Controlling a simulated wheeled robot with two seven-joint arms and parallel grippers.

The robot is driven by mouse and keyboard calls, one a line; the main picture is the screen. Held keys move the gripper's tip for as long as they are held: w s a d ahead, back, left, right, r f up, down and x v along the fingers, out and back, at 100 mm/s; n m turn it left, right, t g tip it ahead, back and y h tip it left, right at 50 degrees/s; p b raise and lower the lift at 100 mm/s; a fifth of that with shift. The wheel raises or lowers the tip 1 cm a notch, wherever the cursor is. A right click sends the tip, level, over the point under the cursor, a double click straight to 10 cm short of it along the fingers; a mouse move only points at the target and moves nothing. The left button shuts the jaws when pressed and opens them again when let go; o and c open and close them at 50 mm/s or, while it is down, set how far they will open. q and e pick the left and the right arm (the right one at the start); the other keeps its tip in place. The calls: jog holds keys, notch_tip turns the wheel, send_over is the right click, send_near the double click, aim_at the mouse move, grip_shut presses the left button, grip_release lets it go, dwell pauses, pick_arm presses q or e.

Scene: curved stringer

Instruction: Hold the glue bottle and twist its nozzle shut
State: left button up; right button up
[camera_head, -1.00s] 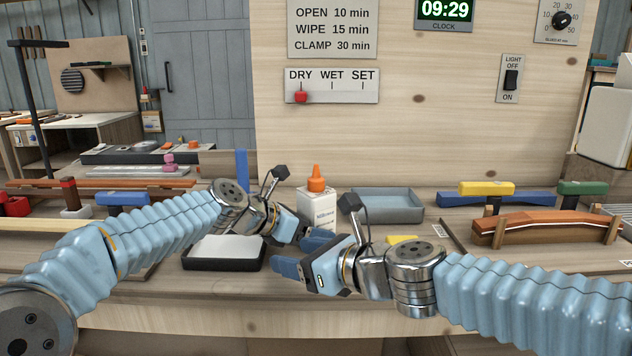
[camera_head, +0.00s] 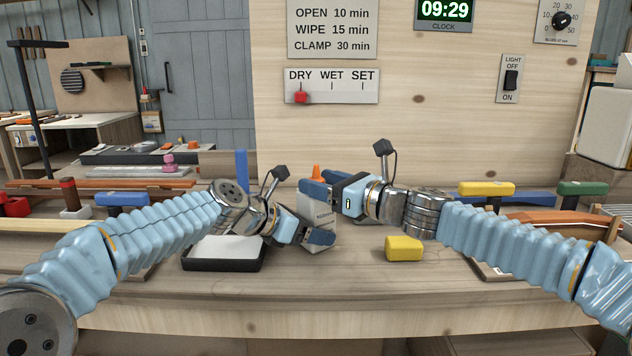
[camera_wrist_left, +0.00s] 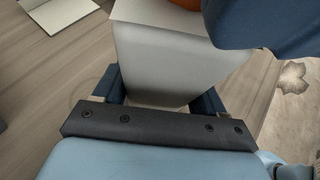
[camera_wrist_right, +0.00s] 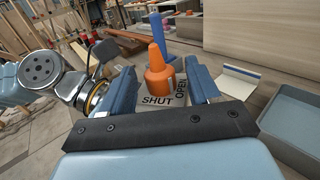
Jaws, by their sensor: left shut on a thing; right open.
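The white glue bottle (camera_head: 318,216) stands on the bench, partly hidden by my grippers. Its orange nozzle (camera_head: 316,171) shows at the top. In the right wrist view the nozzle (camera_wrist_right: 158,78) rises from the bottle top, which carries the words SHUT and OPEN. My left gripper (camera_head: 308,234) is shut on the bottle's body low down; the left wrist view shows the white body (camera_wrist_left: 165,60) between its fingers. My right gripper (camera_head: 318,190) is open at the bottle's top, with one finger on either side of the nozzle, apparently apart from it.
A yellow block (camera_head: 404,248) lies on the bench below my right wrist. A black-rimmed white tray (camera_head: 215,262) sits left of the bottle. A blue-grey tray (camera_wrist_right: 300,115) is at the right in the right wrist view. The clamped curved stringer (camera_head: 545,222) is at right.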

jog(key=shift+x, duration=0.9)
jog(key=c, duration=1)
jog(key=shift+o, duration=0.2)
jog(key=shift+w+a+m+t+h, duration=0.1)
jog(key=shift+m+t+h, duration=0.2)
jog(key=shift+t, duration=0.2)
jog(key=shift+f+m+h, duration=0.15)
jog(key=shift+m+h, duration=0.15)
jog(key=shift+a+f+m+t+h, duration=0.25)
jog(key=shift+m+t+h, duration=0.25)
jog(key=shift+t+h, duration=0.25)
jog(key=m+t+h, duration=0.2)
jog(key=h, duration=0.1)
jog(key=shift+s+d+r, duration=0.2)
jog(key=shift+r, duration=0.1)
jog(key=m+t+h, duration=0.1)
jog(key=m+h, duration=0.1)
jog(key=h, duration=0.1)
jog(key=m+t+h, duration=0.1)
jog(key=m+h, duration=0.1)
jog(key=h, duration=0.1)
jog(key=shift+w+d+m+h, duration=0.1)
jog(key=shift+m+h, duration=0.15)
jog(key=shift+m, duration=0.05)
jog(key=shift+m+h, duration=0.3)
jog(key=shift+h, duration=0.1)
